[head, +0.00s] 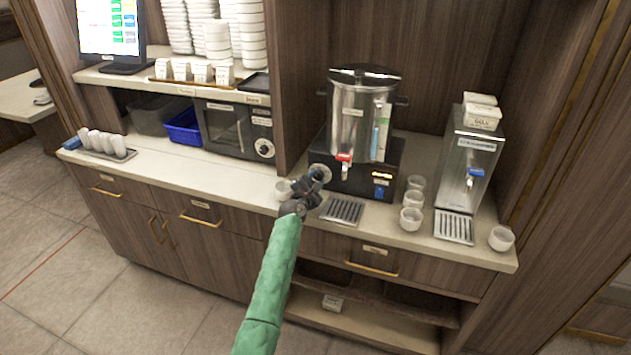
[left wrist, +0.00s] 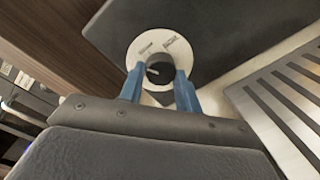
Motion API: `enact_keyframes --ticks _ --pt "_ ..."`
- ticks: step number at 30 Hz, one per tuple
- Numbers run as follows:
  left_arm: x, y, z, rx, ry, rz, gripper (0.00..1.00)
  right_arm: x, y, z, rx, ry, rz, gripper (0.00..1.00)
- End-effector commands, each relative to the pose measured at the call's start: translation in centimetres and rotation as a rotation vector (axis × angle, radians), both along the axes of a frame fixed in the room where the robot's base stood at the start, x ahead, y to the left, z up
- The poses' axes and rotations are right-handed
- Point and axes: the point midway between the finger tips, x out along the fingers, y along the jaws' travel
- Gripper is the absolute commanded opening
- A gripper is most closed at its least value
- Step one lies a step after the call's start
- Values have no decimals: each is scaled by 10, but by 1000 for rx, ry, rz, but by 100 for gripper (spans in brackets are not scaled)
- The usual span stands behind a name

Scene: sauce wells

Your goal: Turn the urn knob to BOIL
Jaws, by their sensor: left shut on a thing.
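The urn (head: 360,115) is a shiny metal tank with a red tap on a black base, at the back of the counter. Its knob (left wrist: 158,70) is dark with a pale pointer mark, in the middle of a pale round dial (left wrist: 147,45) on the black base. The lettering on the dial is too small to read. My left gripper (left wrist: 158,78) has its blue fingers on either side of the knob and is shut on it. In the head view my left gripper (head: 312,180) is at the left front of the urn base and partly covers the dial. My right gripper does not show.
A slotted drip tray (head: 342,210) lies right of my left gripper. White cups (head: 411,219) stand beside the urn. A metal dispenser (head: 466,160) with a blue tap is further right, and a microwave (head: 235,130) is at the left. The counter front edge lies below my arm.

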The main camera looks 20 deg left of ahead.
Motion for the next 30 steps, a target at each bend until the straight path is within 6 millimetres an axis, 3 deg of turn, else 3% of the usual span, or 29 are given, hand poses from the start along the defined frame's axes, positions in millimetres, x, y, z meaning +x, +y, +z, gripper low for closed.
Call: enact_keyframes --ticks 30 --pt "0 -2 0 967 -31 -3 11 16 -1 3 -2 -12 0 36"
